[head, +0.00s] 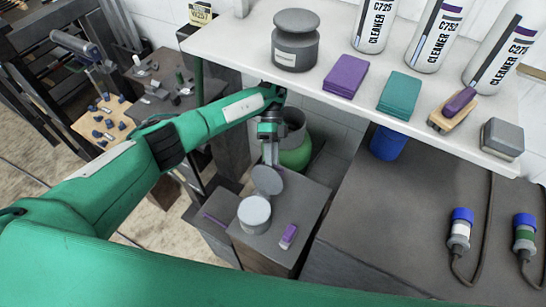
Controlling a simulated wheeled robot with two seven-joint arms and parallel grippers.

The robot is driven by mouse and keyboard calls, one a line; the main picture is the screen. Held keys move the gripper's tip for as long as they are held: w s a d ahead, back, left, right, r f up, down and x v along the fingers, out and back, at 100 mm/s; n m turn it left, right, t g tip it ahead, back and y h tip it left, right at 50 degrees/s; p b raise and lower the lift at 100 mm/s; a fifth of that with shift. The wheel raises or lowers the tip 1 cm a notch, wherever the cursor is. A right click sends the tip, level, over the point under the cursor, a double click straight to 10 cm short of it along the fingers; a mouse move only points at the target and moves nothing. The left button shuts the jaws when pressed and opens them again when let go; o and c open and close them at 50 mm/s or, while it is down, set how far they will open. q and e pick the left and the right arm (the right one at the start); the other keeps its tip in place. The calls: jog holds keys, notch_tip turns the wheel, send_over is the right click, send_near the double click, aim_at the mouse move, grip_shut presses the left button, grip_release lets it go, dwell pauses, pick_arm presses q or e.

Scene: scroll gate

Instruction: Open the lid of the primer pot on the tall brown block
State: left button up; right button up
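The primer pot (255,218) is a small round grey pot. It stands on the dark top of the tall brown block (305,205), in the lower middle of the head view. Its round grey lid (267,180) is tilted up at the far side of the pot, so the pale round top of the pot shows. My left gripper (269,161) points down just above the lid's upper edge, touching it or very close. Its fingers look close together, but I cannot tell whether they are shut or hold anything. My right gripper is out of view.
A purple block (288,235) lies right of the pot. A lower grey block (212,213) adjoins on the left. Behind stands a green and grey container (295,145). A white shelf (330,85) with a dark pot (295,42) and cleaner bottles overhangs at the back right.

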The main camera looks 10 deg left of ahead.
pick_arm(q)
jog(key=b+v, duration=0.2)
jog(key=v, duration=0.5)
jog(key=shift+w, duration=0.25)
jog(key=shift+r, duration=0.15)
